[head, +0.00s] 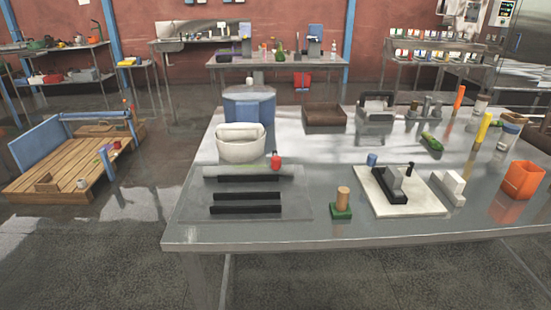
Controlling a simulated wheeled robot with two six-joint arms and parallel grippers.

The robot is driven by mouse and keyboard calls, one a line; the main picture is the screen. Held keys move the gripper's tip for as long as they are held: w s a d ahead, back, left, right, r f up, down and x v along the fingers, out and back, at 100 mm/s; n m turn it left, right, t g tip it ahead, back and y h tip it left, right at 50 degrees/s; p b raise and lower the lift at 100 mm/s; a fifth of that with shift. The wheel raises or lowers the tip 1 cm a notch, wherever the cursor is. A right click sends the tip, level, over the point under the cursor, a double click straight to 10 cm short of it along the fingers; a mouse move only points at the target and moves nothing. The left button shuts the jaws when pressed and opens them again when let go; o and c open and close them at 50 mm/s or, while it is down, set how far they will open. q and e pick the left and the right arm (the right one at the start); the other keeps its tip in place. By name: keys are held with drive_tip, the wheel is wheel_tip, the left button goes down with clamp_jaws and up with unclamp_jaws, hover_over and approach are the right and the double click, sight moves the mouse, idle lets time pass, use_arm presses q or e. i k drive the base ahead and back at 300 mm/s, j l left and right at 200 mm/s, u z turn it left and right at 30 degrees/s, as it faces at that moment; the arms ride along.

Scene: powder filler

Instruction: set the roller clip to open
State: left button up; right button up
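Neither of my grippers is in the head view. I cannot tell for sure which thing is the roller clip. A black and grey device (387,184) with a small upright black knob sits on a white board (420,203) at the front of the metal table. To the left, a pale roll-like bar (227,171) and two black bars (246,196) lie on a thin grey sheet (292,207). Whether any of these is open or shut is too small to tell.
On the metal table (340,232) are a white tub (240,150), a red-capped item (276,161), a wooden peg on a green base (342,203), a brown tray (324,115) and an orange cup (523,180). The front edge strip is clear.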

sight(276, 160)
drive_tip(key=k+j+u, duration=0.1)
drive_tip(key=u, duration=0.25)
drive_tip(key=k+j+u, duration=0.1)
drive_tip(key=u, duration=0.2)
drive_tip(key=k+j+u, duration=0.15)
drive_tip(key=u, duration=0.2)
